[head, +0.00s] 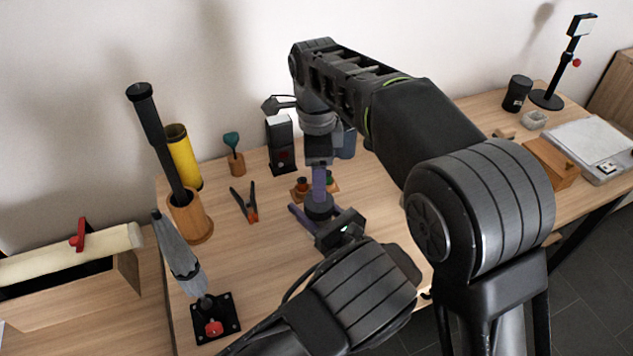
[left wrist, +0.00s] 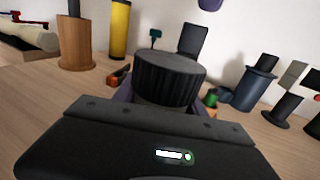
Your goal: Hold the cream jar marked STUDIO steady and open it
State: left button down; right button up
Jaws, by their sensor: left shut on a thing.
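A dark, ribbed round lid (left wrist: 170,75) stands upright just in front of my left gripper in the left wrist view. In the head view, its dark top (head: 319,205) is at the middle of the table. My left gripper (head: 308,214), with purple fingers, is shut around the jar under this lid. The jar's body and any STUDIO marking are hidden, so I cannot read its name. My right gripper (head: 319,184) points down from above, over the lid. A purple fingertip (left wrist: 210,4) shows above and apart from the lid in the left wrist view. Its opening is unclear.
A black-based clamp (head: 215,318) is front left. A dark canister (head: 516,93) and wooden block (head: 550,163) are right. Bare wood lies left of the jar.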

aim_at(319, 220)
jog(key=shift+s+d+r+m, duration=0.15)
jog(key=shift+m, duration=0.15)
jog(key=shift+f, duration=4.05)
jog(key=c, duration=1.2)
jog(key=o, duration=1.5)
jog(key=shift+r, duration=0.1)
